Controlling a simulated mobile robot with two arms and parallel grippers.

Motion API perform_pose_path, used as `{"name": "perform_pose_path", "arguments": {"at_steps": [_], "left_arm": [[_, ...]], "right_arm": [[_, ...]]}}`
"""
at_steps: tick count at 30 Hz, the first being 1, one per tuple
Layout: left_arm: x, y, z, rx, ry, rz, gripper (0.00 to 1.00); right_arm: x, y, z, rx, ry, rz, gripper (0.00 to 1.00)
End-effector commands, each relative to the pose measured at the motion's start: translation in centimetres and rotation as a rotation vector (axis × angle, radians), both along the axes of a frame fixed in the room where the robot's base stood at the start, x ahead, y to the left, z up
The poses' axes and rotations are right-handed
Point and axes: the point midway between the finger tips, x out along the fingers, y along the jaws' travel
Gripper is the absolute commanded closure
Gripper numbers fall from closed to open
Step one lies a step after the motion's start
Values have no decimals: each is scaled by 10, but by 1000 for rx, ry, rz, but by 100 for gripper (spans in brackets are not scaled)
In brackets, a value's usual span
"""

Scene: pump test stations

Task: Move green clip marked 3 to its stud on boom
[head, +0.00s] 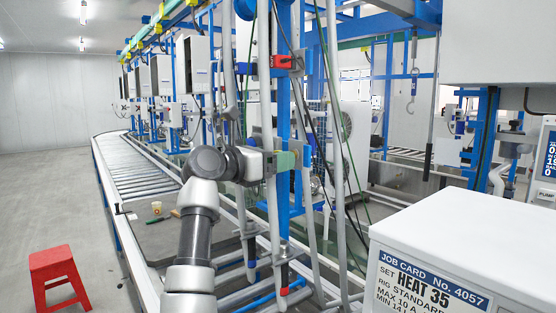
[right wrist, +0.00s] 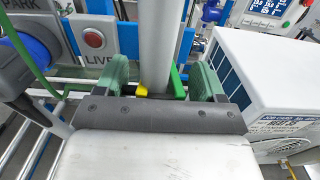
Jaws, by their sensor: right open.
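My right gripper (head: 285,160) reaches in among the upright grey hoses and blue posts in the head view. In the right wrist view its green fingers (right wrist: 164,82) are open, one on each side of a thick grey pole or hose (right wrist: 160,45). A green piece (right wrist: 180,82), perhaps the clip, lies between the fingers just right of the pole, with a small yellow part (right wrist: 142,90) to its left. No number 3 can be read on it. I cannot tell whether the fingers touch it. The stud on the boom cannot be made out. My left gripper is not in view.
A white cabinet with a job card (head: 455,250) stands at the lower right. Grey hoses and thin cables hang close around the gripper. A roller conveyor (head: 140,175) runs at the left. A red stool (head: 58,275) stands on open floor.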

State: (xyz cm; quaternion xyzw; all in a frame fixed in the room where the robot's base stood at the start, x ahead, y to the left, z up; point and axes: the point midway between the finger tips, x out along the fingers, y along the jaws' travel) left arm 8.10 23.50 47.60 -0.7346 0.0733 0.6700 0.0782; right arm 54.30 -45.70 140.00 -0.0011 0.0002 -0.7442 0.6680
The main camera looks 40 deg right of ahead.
Motion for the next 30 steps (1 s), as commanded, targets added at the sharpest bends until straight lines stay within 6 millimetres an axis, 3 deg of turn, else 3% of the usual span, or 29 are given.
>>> {"name": "perform_pose_path", "arguments": {"at_steps": [9, 15, 30], "left_arm": [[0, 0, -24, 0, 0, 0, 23], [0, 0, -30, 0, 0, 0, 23], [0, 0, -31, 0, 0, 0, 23]], "right_arm": [[8, 64, -4, 1, -1, 5, 31], [10, 90, -1, 0, -2, 3, 31], [11, 97, 0, 0, -1, 1, 31]]}}
